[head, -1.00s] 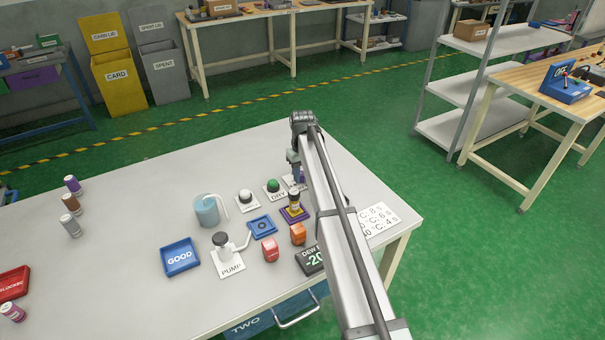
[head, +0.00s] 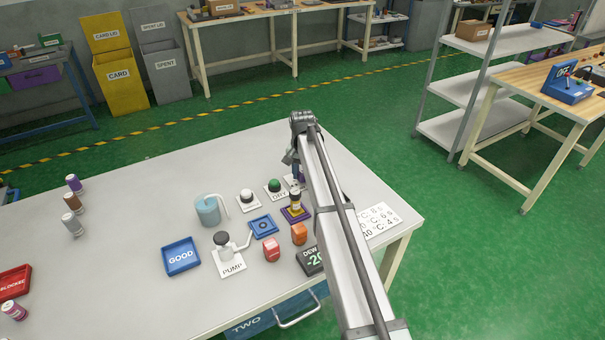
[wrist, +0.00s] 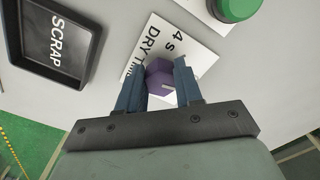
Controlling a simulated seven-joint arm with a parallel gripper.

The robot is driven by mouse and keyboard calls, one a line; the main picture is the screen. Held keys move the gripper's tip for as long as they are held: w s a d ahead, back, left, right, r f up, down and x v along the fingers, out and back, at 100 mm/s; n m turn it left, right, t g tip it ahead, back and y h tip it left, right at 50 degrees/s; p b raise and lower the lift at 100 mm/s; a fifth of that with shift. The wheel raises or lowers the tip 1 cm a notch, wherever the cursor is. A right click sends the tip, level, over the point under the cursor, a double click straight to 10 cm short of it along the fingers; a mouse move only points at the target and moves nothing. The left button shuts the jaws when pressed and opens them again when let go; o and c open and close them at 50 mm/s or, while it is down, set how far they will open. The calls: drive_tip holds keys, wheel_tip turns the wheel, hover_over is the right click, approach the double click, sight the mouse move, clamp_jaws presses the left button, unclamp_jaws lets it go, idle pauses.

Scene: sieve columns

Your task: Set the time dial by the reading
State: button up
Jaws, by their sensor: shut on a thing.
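The purple time dial (wrist: 159,82) sits on a white plate (wrist: 150,45) lettered with "DRY TI…" and "4 s". My gripper (wrist: 162,76) is shut on the dial, with one blue finger on each side. A pale pointer mark shows on the dial near the right finger. In the head view my gripper (head: 293,162) is low over the table's far right part, and my arm hides most of the dial. The dark dew display (head: 310,260) shows "-20", partly cut off by my arm. A white card (head: 378,219) lists 8 s, 6 s and 4 s, its left edge hidden.
A green DRY button (head: 275,184) stands close to the dial, with a white button (head: 249,195) beside it. A black SCRAP tray (wrist: 55,40) lies on the dial's other side. A column (head: 295,201), pump (head: 226,250) and GOOD tray (head: 181,257) stand nearer.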

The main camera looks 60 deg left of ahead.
sight(302, 174)
drive_tip(key=shift+m, duration=0.9)
drive_tip(key=o, duration=1)
drive_tip(key=shift+o, duration=0.2)
drive_tip(key=shift+r, duration=0.1)
wheel_tip(302, 174, up, 14)
drive_tip(key=shift+f, duration=0.2)
